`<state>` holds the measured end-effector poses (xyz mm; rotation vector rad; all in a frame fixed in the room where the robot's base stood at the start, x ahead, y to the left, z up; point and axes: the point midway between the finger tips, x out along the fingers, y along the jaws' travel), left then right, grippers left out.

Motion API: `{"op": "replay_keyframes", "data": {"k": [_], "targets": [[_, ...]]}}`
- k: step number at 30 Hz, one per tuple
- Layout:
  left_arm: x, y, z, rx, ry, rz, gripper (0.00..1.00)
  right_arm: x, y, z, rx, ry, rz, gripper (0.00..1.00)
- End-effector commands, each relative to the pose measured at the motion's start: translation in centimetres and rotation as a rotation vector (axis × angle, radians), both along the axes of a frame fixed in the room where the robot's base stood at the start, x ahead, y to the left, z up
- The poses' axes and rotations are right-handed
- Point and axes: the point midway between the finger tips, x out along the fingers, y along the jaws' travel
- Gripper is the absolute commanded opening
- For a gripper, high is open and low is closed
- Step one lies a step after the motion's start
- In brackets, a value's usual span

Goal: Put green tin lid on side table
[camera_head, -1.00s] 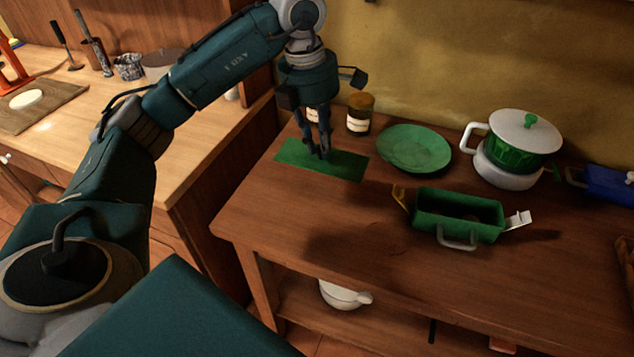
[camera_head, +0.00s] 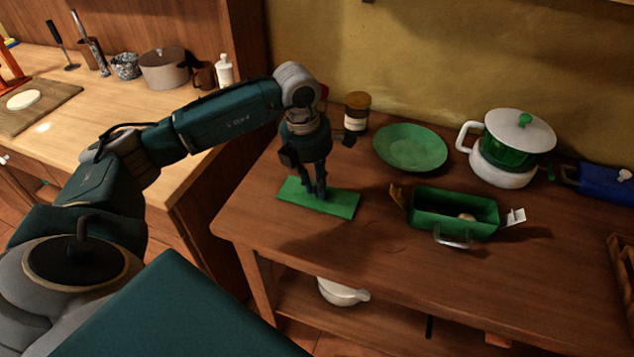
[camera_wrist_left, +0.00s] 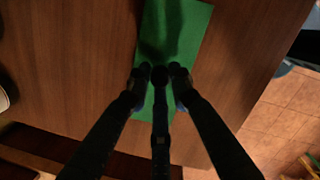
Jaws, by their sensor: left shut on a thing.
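The green tin lid (camera_head: 342,204) is a flat green rectangle at the left end of the brown wooden side table (camera_head: 420,285). My left gripper (camera_head: 319,196) points down and is shut on the lid near its middle. I cannot tell whether the lid touches the tabletop or hangs just above it. In the left wrist view the lid (camera_wrist_left: 178,28) runs out beyond the fingertips (camera_wrist_left: 160,75). The open green tin (camera_head: 455,222) stands right of the lid, with a small pale round thing inside. My right gripper is not in view.
A green plate (camera_head: 410,147), a jar (camera_head: 357,112), a white-and-green pot (camera_head: 510,150) and a blue box (camera_head: 602,183) stand along the back. A light wooden counter (camera_head: 90,105) lies to the left. The table's front middle is clear.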

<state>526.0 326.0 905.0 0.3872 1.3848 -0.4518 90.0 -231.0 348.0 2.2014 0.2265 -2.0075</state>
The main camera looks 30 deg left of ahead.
Motion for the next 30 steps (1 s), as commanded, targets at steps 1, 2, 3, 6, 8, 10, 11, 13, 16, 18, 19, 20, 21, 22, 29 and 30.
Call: {"op": "replay_keyframes", "data": {"k": [1,2,3,6,8,10,11,13,16,18,19,20,21,22,29,30], "targets": [[0.0,0.0,0.0,0.0,0.0,0.0,0.0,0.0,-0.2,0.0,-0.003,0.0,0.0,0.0],[0.0,0.0,0.0,0.0,0.0,0.0,0.0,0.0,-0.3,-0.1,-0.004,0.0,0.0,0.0],[0.0,0.0,-0.2,0.0,0.0,0.0,0.0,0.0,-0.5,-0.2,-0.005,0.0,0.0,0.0],[0.0,0.0,-0.2,0.0,0.0,0.0,0.33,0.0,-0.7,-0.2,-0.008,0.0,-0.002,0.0],[0.0,0.0,-0.2,-0.001,0.001,0.0,0.39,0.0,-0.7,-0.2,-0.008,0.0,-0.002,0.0],[0.0,0.0,-0.2,-0.001,0.001,0.0,0.39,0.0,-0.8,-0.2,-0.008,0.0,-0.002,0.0],[0.0,0.0,-0.2,-0.001,0.001,0.0,0.39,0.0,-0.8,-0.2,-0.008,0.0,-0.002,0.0],[0.0,0.0,-0.2,-0.001,0.001,0.0,0.39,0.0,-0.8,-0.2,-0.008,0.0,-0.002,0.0],[0.0,0.0,-0.1,-0.001,0.001,0.0,0.39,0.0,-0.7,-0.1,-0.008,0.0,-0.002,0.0],[0.0,0.0,0.3,0.0,0.0,0.0,0.39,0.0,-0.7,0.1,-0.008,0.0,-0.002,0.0],[0.0,0.0,0.4,-0.001,-0.001,0.0,0.39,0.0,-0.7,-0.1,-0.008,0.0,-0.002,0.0],[-0.1,0.1,0.7,-0.001,-0.001,0.0,0.39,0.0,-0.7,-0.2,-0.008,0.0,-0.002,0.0],[-0.1,0.1,1.3,0.0,-0.002,-0.001,0.39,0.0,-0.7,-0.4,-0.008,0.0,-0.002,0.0],[-0.1,0.2,1.8,0.0,-0.004,-0.001,0.39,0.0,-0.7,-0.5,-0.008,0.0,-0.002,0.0],[-0.7,0.5,6.7,0.0,-0.006,-0.001,0.39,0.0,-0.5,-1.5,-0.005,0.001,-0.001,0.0],[-0.9,0.6,7.6,-0.001,-0.005,-0.001,0.39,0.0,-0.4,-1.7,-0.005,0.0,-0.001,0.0]]}}
